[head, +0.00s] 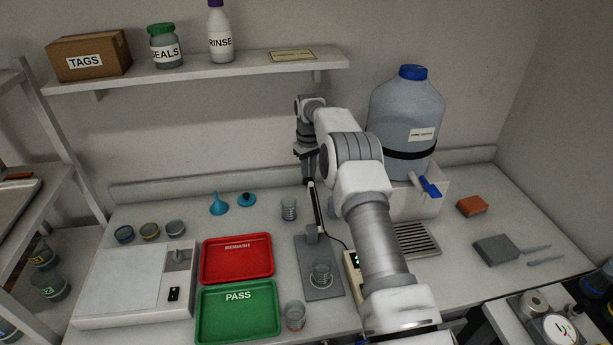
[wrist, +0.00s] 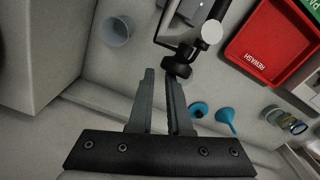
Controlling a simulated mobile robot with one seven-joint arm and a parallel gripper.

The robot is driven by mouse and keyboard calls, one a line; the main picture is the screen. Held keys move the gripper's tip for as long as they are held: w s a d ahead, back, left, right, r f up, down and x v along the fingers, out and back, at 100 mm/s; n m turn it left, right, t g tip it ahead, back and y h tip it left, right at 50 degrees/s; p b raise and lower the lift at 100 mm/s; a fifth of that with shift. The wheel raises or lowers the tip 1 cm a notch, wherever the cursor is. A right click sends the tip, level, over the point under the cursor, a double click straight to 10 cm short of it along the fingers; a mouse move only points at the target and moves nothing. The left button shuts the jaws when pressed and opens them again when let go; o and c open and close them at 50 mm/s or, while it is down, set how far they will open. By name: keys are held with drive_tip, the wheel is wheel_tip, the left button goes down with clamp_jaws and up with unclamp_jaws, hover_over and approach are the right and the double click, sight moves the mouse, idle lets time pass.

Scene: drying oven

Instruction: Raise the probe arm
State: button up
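A slim dark-and-pale probe arm (head: 317,207) rises steeply from the stand towards my gripper (head: 309,156). In the wrist view, my gripper (wrist: 161,76) has its two grey fingers a small gap apart, with nothing seen between them. A black knob (wrist: 177,68) on the probe assembly is just by the right fingertip. I cannot tell whether they touch. A silver cylinder (wrist: 212,32) sits beside the knob. My arm hides part of the bench behind it.
A small meter (head: 353,272) with a cable stands right of the plate. Red (head: 237,259) and green (head: 238,311) trays lie to the left. A large water jug (head: 407,112) is at the back right.

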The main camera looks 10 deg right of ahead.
drive_tip(key=shift+o, duration=1.2)
drive_tip(key=shift+s+r, duration=0.1)
drive_tip(key=shift+s, duration=0.05)
drive_tip(key=o, duration=0.6)
drive_tip(key=shift+a, duration=0.25)
drive_tip(key=shift+c, duration=0.2)
wheel_tip(320, 180, up, 17)
drive_tip(key=p, duration=0.3)
drive_tip(key=shift+r, duration=0.2)
drive_tip(key=shift+s, duration=0.1)
